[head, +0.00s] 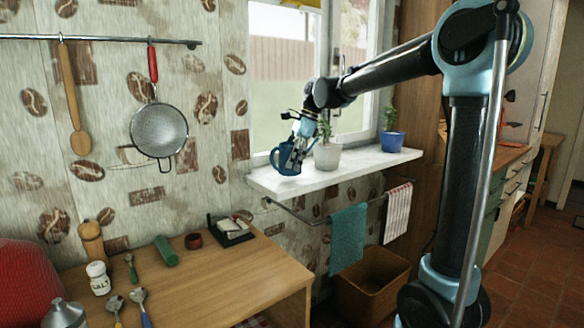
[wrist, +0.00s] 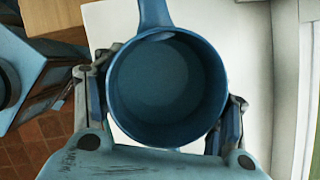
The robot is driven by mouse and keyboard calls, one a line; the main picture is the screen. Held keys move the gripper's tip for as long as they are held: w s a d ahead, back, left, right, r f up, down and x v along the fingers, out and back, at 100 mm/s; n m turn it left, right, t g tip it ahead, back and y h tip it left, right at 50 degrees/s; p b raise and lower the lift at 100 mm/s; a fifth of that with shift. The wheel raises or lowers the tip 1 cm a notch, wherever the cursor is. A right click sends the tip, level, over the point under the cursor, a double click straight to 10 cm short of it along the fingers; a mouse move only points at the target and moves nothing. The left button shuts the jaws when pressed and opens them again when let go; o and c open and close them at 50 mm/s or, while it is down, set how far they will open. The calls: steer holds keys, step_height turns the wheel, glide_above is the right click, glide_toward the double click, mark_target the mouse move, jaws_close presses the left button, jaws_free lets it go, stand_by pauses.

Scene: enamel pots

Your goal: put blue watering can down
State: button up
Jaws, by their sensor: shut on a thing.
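The blue watering can (head: 286,159) is at the left end of the white windowsill (head: 268,187) in the head view. In the wrist view I look down into the open top of the blue watering can (wrist: 168,90), which looks empty, with a blue part sticking out at the top of the picture. My gripper (head: 297,156) is shut on the can, with one finger on each side of its body in the wrist view (wrist: 168,118). The can is upright. Its base is at or just above the sill; I cannot tell if they touch.
A white pot with a plant (head: 327,155) stands on the sill just right of my gripper. A blue pot with a plant (head: 392,141) stands farther right. The sill between these pots is clear. A teal towel (head: 347,240) hangs from a rail below. A wooden table (head: 215,285) is at lower left.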

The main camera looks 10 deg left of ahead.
steer(key=shift+f, duration=0.95)
steer(key=o, duration=1.5)
steer(key=shift+f, duration=0.1)
steer(key=shift+c, duration=0.2)
